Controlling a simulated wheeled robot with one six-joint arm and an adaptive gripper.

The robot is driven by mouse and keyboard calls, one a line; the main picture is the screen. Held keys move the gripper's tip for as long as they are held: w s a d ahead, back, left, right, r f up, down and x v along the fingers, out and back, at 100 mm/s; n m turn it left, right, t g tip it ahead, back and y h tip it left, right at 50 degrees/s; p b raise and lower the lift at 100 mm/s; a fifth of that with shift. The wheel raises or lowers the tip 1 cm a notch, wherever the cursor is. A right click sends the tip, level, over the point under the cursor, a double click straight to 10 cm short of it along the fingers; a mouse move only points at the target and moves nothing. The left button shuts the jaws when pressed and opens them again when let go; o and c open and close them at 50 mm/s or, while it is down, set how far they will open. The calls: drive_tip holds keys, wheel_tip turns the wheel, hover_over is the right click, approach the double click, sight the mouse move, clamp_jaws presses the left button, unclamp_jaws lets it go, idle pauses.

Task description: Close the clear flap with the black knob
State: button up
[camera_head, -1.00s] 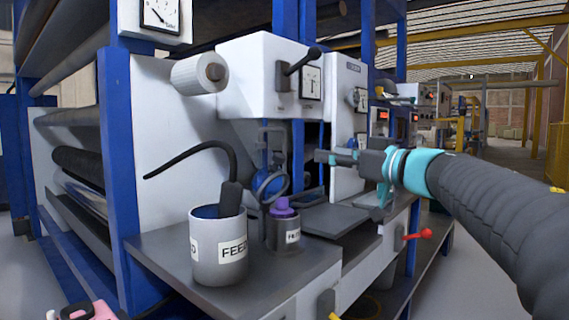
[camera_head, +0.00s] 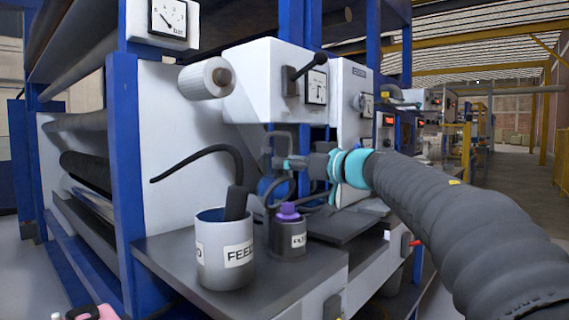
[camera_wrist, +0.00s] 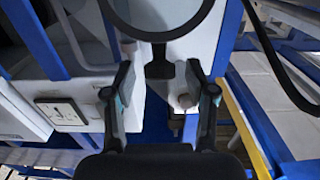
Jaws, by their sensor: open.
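My gripper (camera_head: 287,162) is open and empty in front of the machine, left of the white panel and below the white control box. In the wrist view its fingers (camera_wrist: 158,75) stand apart. A round, grey-looking piece with a black rim and stem (camera_wrist: 156,36) shows ahead of and between the fingertips; I cannot tell whether it touches them. A bent grey bracket (camera_head: 279,135) is near the fingertips in the head view. I cannot make out the clear flap or its black knob with certainty; the gripper may hide part of them.
A FEED cup (camera_head: 222,262) holding a black-handled tool and a dark pot (camera_head: 288,238) with a purple cap stand on the grey shelf below. A black lever (camera_head: 312,66) juts from the control box (camera_head: 255,75). A white roll (camera_head: 204,79) is at left.

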drive_tip(key=shift+x, duration=0.8)
drive_tip(key=shift+c, duration=0.3)
clamp_jaws()
drive_tip(key=shift+s+d+f+b, duration=0.1)
drive_tip(key=shift+d+b, duration=0.05)
drive_tip(key=shift+b, duration=0.15)
